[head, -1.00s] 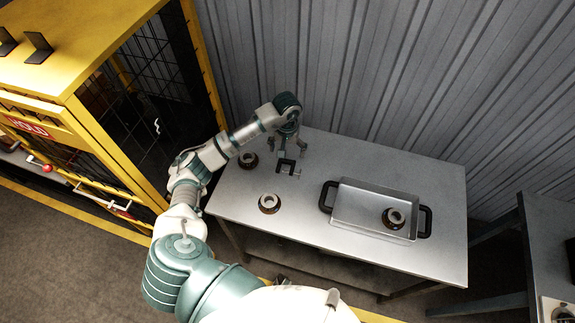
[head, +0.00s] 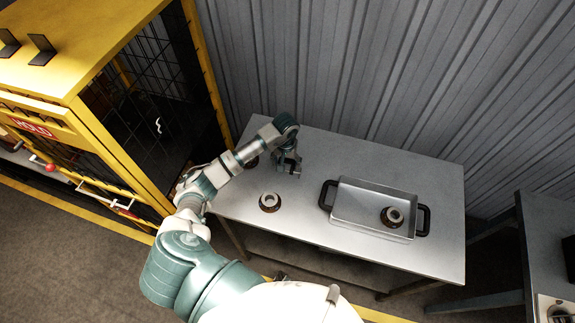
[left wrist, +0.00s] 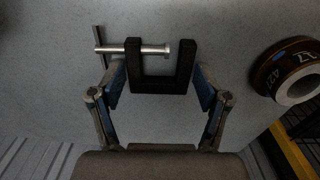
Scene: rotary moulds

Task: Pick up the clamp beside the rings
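The clamp is a dark C-shaped frame (left wrist: 160,84) with a silver screw, seen in the left wrist view lying on the table. My left gripper (left wrist: 160,92) is open, with one finger on each side of the clamp's frame; I cannot tell whether they touch it. In the head view my left gripper (head: 289,168) is low over the table and hides most of the clamp. One ring (left wrist: 287,70), dark with a pale inner part, lies beside the clamp. Another ring (head: 270,202) lies near the table's front edge. My right gripper is not in view.
A metal tray (head: 345,216) with black handles stands on the table (head: 300,233) and holds a third ring (head: 392,217). A yellow caged machine (head: 95,50) stands at the left, a corrugated wall (head: 370,80) behind. The table's right rear is clear.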

